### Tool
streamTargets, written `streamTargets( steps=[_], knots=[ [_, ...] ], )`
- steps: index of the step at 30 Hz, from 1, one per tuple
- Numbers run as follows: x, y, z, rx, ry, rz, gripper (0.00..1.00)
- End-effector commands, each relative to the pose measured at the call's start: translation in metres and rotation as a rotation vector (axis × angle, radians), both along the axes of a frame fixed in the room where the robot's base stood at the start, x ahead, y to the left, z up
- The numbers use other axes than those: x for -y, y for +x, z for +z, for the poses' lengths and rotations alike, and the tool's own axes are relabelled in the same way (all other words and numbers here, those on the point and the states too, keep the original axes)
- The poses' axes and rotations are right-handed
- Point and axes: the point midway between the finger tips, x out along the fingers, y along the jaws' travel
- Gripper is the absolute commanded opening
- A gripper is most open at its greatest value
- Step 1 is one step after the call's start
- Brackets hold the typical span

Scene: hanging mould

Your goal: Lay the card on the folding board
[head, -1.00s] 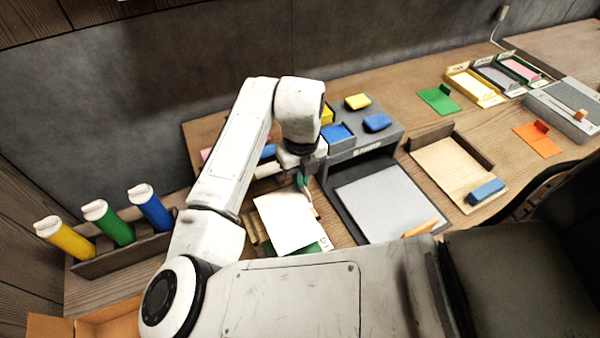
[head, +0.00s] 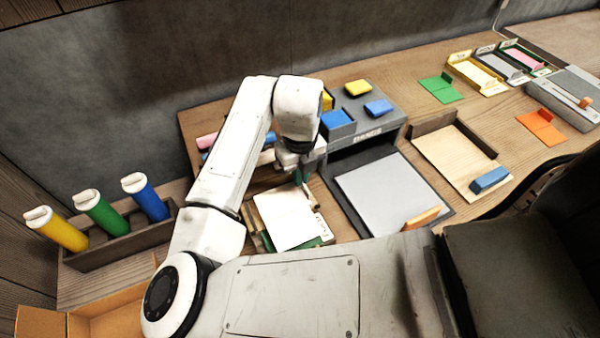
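A white card (head: 283,222) lies flat or slightly tilted over a small wooden holder with green below it, left of centre in the head view. My gripper (head: 303,179) points down at the card's upper right corner, with something teal between or beside its fingers. The fingers are small and partly hidden by the wrist, so I cannot tell whether they grip the card. A pale wooden board (head: 450,158) with a dark raised back edge stands to the right and looks like the folding board. A blue block (head: 489,180) sits on its right front part.
A grey pad (head: 385,195) with an orange piece (head: 422,217) lies between card and board. Behind it is a grey box (head: 375,128) with blue and yellow pieces. Yellow, green and blue bottles (head: 100,213) stand left. Green (head: 440,88) and orange (head: 541,127) holders stand right.

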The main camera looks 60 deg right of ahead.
Motion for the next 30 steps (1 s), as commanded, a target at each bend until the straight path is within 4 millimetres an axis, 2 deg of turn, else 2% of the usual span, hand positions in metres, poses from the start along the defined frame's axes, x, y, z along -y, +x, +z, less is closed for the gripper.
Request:
streamTargets(
  steps=[30],
  knots=[
    [0.0006,0.0011,-0.0079,0.000,0.000,0.000,0.00]
  ],
)
